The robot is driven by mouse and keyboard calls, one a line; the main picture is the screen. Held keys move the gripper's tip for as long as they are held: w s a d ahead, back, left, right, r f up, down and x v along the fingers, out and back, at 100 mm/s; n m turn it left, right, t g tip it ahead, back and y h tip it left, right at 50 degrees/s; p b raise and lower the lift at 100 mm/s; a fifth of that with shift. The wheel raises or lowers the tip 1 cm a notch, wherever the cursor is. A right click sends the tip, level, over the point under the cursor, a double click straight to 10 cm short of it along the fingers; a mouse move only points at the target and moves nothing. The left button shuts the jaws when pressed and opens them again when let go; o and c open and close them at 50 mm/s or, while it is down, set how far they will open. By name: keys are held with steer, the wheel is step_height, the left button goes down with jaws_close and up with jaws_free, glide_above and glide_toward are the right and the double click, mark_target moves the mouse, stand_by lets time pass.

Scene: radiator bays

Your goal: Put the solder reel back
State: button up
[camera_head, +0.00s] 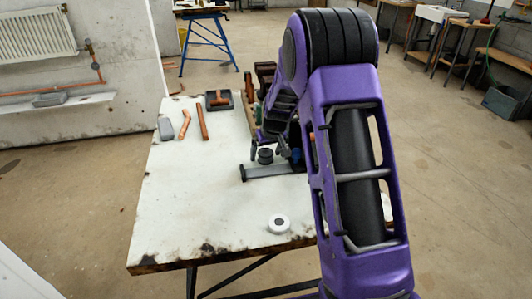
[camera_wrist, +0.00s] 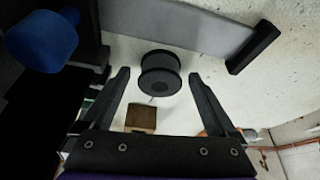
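The solder reel, a dark grey spool (camera_head: 265,156), is on the white worktable (camera_head: 200,215) beside a grey bar with a dark end (camera_head: 270,171). In the wrist view the reel (camera_wrist: 161,78) lies just past and between the fingertips. My gripper (camera_wrist: 158,80) is open, one finger to each side of the reel, with gaps visible. In the head view my gripper (camera_head: 267,148) is close to the reel, partly hidden by my purple arm. The grey bar (camera_wrist: 190,30) runs behind the reel in the wrist view. I cannot tell which place belongs to the reel.
A white tape roll (camera_head: 279,224) lies near the table's front edge. Copper pipes (camera_head: 203,123), a grey block (camera_head: 166,128) and a dark tray (camera_head: 219,100) are at the back left. A blue knob-like part (camera_wrist: 45,40) is beside the bar. The table's left front is clear.

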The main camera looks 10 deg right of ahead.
steer(key=shift+s+r, duration=0.1)
steer(key=shift+r, duration=0.45)
steer(key=p+v, duration=0.1)
steer(key=v, duration=1)
steer(key=shift+p, duration=0.35)
steer(key=shift+r, duration=0.1)
